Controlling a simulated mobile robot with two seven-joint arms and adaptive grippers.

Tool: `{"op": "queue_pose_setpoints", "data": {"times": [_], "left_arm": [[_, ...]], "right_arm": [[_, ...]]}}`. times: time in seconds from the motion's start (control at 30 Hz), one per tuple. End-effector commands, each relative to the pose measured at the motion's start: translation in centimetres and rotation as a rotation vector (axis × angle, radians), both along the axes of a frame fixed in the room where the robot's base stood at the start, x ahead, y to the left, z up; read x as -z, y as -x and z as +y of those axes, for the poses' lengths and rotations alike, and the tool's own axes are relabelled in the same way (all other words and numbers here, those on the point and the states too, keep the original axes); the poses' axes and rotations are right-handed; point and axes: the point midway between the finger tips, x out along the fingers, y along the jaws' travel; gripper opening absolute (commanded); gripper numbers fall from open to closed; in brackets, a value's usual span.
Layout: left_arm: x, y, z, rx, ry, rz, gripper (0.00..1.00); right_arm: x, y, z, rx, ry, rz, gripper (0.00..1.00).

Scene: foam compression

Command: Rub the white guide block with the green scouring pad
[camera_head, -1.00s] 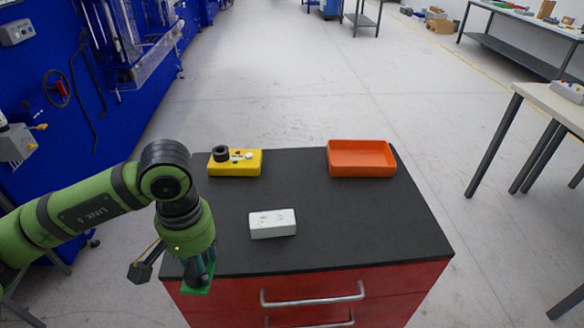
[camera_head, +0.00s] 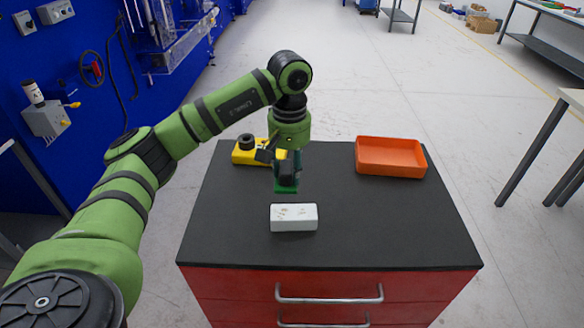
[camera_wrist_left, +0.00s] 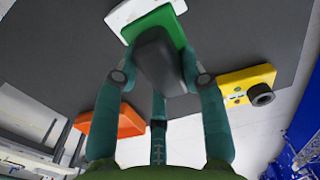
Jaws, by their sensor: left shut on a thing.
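The white guide block (camera_head: 294,218) lies on the dark top of the red drawer cabinet, near its middle. It shows partly at the top of the left wrist view (camera_wrist_left: 128,12), beyond the pad. My left gripper (camera_head: 287,178) points down just behind the block in the head view. It is shut on the green scouring pad (camera_head: 286,190), which also shows in the left wrist view (camera_wrist_left: 150,22) with a dark grip part between the fingers. The pad appears above the tabletop; whether it touches the block I cannot tell. My right gripper is not in view.
A yellow fixture (camera_head: 243,156) with a black knob stands at the back left, partly hidden by my left gripper. An orange tray (camera_head: 391,170) stands at the back right. The cabinet top (camera_head: 400,225) is clear to the right and front.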

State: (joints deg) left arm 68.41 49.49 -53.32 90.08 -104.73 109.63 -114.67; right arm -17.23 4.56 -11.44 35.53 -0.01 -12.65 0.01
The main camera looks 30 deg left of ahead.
Motion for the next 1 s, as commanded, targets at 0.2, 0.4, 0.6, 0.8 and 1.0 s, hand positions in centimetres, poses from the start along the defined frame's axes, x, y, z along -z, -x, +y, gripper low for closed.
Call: {"op": "queue_pose_setpoints", "data": {"times": [0.2,0.4,0.6,0.8,1.0], "left_arm": [[2.1,0.1,-0.1,0.003,0.0,0.001,0.16],[4.3,0.1,-0.1,0.003,-0.001,0.001,0.16],[5.6,0.0,-0.1,0.004,0.0,-0.001,0.16],[5.6,0.0,-0.1,0.004,0.0,-0.001,0.16],[5.6,0.0,-0.1,0.004,-0.001,-0.001,0.16]], "right_arm": [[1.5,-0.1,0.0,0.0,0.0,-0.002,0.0],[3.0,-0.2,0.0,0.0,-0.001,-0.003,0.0],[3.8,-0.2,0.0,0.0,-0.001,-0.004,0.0],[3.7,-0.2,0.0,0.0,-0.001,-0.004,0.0],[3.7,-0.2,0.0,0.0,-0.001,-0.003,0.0]]}}
